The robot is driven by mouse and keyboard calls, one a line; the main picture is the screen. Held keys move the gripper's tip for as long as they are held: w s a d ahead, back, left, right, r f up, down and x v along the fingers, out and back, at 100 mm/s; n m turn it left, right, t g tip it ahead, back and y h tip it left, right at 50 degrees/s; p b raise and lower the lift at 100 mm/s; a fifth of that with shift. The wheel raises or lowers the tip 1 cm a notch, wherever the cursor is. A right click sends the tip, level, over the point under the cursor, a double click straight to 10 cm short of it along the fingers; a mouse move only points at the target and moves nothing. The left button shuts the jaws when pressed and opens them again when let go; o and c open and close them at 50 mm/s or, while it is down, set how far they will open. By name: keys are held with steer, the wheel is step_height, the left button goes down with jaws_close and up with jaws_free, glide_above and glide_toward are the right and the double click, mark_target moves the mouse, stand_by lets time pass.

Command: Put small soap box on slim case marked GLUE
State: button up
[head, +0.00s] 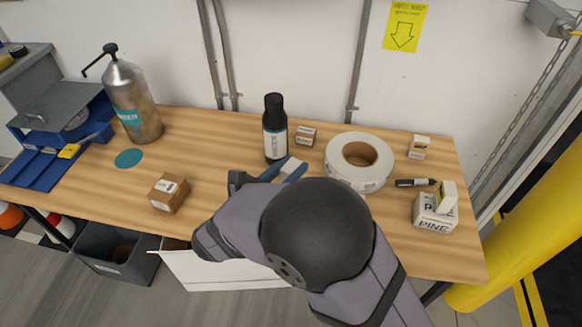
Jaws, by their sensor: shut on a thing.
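My gripper (240,180) is over the middle of the table's front part, largely hidden behind my own arm. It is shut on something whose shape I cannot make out. A blue and white item (290,168) shows just behind my wrist; I cannot tell whether it is in the jaws. Several small boxes are in view: a brown one (305,136), a white-topped one (418,148), and a small white one (446,195) on a white box marked PINE (436,217). I cannot tell which is the soap box. No GLUE marking is readable; the slim case is not identifiable.
A dark bottle (275,130) and a white tape roll (345,172) stand behind my arm. A black marker (414,183) lies right. A cardboard box (169,193), metal bottle (132,98) and blue bin (50,165) are left. The wooden table (215,150) has bare room left of centre.

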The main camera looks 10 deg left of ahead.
steer(key=shift+f, duration=0.15)
steer(key=o, duration=1.1)
steer(key=shift+r, duration=0.25)
steer(key=v, duration=1.2)
steer(key=shift+b, duration=0.3)
